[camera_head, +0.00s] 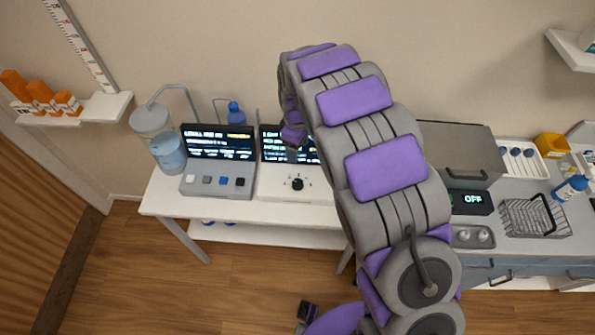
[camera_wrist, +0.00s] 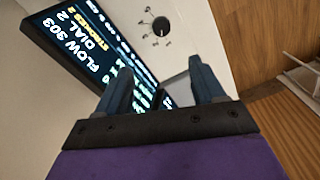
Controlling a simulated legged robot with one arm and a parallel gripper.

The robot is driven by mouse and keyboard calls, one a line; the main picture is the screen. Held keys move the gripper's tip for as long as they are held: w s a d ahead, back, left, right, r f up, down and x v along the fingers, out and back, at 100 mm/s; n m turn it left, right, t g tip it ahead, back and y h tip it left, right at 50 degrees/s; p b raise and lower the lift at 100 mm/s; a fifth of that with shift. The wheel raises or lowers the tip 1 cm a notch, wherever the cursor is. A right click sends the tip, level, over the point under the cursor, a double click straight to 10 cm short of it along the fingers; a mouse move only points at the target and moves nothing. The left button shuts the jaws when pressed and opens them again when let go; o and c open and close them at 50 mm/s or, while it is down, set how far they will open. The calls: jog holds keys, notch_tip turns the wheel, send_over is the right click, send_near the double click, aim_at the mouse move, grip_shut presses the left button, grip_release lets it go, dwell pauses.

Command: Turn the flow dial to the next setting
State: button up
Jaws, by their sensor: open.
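The flow dial (camera_head: 297,184) is a round black knob on the white front panel of a unit with a dark screen (camera_head: 278,146). Small marks surround the knob; its exact pointer setting is too small to tell. The dial also shows in the wrist view (camera_wrist: 161,26), beyond the fingertips. The screen there (camera_wrist: 95,50) reads "FLOW 303", "DIAL 2" and "STROKES 2". My gripper (camera_wrist: 158,66) is open and empty, its two blue-grey fingers apart and not touching the dial. In the head view, the arm's end hangs in front of the screen, above and behind the dial.
A grey unit (camera_head: 217,186) with several buttons and its own screen stands left of the dial unit on the white table (camera_head: 270,230). A clear vessel (camera_head: 168,155) with tubing is beside it. A wire basket (camera_head: 535,217) is at right. My arm hides the table's right part.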

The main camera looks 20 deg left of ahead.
aim_at(298, 182)
notch_tip(298, 182, down, 18)
jog(key=n+b, duration=0.6)
jog(key=n, duration=1.2)
jog(key=shift+s, duration=0.15)
jog(key=c, duration=1)
jog(key=shift+d, duration=0.1)
jog(key=shift+c, duration=0.2)
